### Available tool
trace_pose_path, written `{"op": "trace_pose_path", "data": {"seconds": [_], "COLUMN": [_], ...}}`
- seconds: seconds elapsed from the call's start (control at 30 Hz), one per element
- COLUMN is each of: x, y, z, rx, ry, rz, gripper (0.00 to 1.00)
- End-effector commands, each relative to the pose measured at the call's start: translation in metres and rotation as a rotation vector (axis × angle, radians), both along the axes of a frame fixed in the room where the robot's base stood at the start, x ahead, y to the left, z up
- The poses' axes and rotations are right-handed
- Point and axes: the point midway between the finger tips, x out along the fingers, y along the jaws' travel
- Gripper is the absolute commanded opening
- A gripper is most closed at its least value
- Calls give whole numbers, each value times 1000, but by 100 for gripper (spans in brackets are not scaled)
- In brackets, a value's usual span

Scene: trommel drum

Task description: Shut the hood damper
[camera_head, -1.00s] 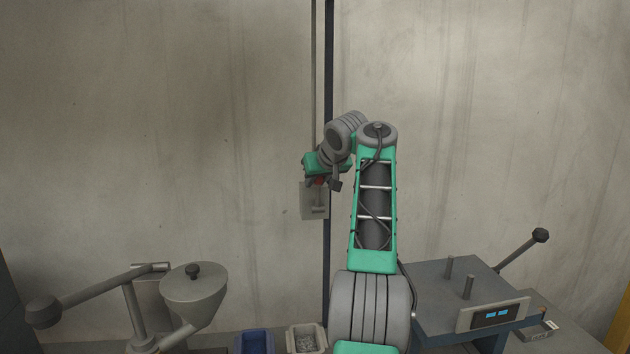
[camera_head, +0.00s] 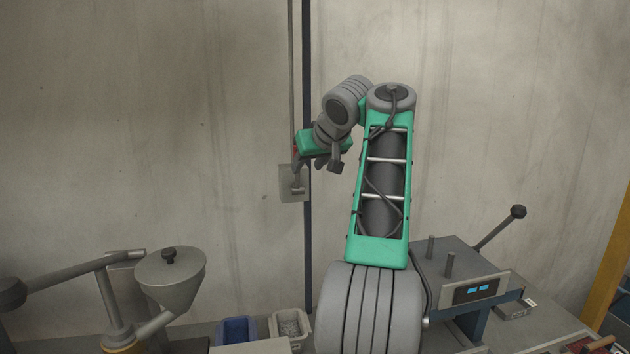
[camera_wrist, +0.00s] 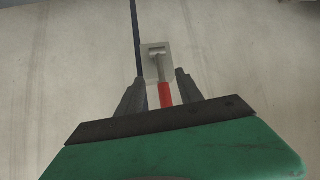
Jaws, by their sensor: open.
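The hood damper appears to be the lever on a pale grey plate (camera_head: 287,186) on the back wall; the plate also shows in the wrist view (camera_wrist: 149,66). The lever's grey stem crosses the plate and ends in a red grip (camera_wrist: 165,95). In the wrist view my gripper (camera_wrist: 160,78) is open, with one dark finger on each side of the red grip. I cannot tell whether a finger touches it. In the head view my gripper (camera_head: 302,160) is just above and right of the plate and hides most of the lever.
A dark vertical rail (camera_head: 307,240) runs up the wall beside the plate. A hopper (camera_head: 170,278) stands lower left, with a blue bin (camera_head: 237,330) and a pale bin (camera_head: 291,328) near it. A bench device (camera_head: 470,285) with a lever stands lower right.

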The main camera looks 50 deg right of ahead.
Motion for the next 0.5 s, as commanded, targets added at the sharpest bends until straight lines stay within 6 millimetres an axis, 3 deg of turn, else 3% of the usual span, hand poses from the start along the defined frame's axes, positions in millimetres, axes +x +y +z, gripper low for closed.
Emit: {"op": "trace_pose_path", "data": {"seconds": [0.1,0.2,0.5], "x": [-25,-36,-41], "y": [10,15,18], "z": [-2,-1,0], "rx": [0,1,2], "ry": [-1,1,0], "rz": [-3,-2,2], "gripper": [43,43,43]}}
